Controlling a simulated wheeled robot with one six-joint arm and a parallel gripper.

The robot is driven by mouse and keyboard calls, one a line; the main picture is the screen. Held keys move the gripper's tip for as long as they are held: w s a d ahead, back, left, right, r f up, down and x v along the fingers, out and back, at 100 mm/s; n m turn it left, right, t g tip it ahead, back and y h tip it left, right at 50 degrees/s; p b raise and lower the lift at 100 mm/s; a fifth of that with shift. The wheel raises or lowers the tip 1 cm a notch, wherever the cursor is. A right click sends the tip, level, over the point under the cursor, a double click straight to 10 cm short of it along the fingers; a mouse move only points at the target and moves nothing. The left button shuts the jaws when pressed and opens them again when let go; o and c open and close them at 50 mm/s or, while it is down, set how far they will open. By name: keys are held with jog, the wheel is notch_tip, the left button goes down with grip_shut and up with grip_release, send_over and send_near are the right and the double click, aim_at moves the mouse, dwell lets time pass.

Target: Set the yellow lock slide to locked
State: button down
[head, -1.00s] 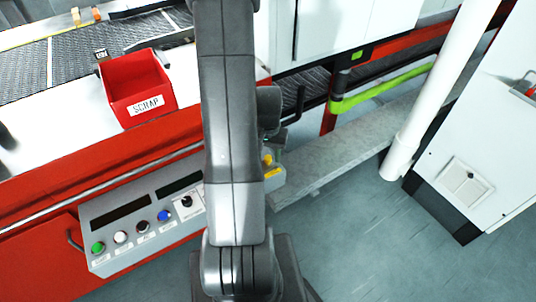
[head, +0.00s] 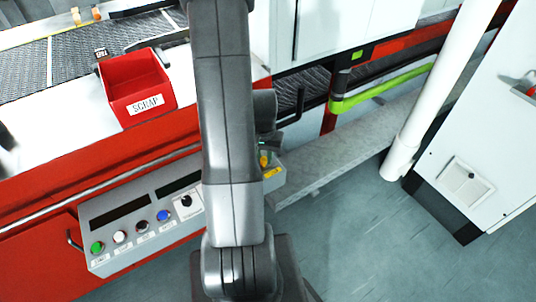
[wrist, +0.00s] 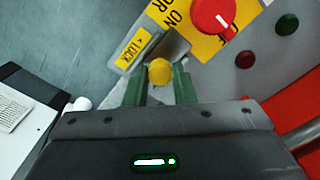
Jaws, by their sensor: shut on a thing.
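The yellow lock slide shows as a round yellow knob (wrist: 160,72) in the wrist view. It sits between the tips of my gripper (wrist: 159,84), whose green fingers are shut on it. A yellow label (wrist: 133,48) reading LOCK, with an arrow, lies beside the knob, up and to the left. The slide's track is mostly hidden by the fingers. In the head view the yellow knob (head: 264,160) shows small at the right end of the grey control panel, and my arm covers most of my gripper.
A red rotary knob (wrist: 213,14) on a yellow plate stands close to my gripper, with a green button (wrist: 287,24) and a dark red button (wrist: 276,56) to its right. The red scrap bin (head: 138,88) is left of my arm. Open floor (head: 350,235) lies to the right.

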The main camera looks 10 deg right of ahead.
jog(key=shift+s+a, duration=0.2)
jog(key=shift+a, duration=0.35)
jog(key=shift+s+a, duration=0.15)
jog(key=shift+a, duration=0.35)
jog(key=shift+d, duration=0.1)
jog(key=c, duration=1.4)
grip_release()
jog(key=shift+c, duration=0.2)
jog(key=shift+o, duration=1.2)
jog(key=shift+a, duration=0.2)
notch_tip(320, 180, up, 14)
jog(key=shift+p, duration=0.45)
jog(key=shift+f, duration=0.15)
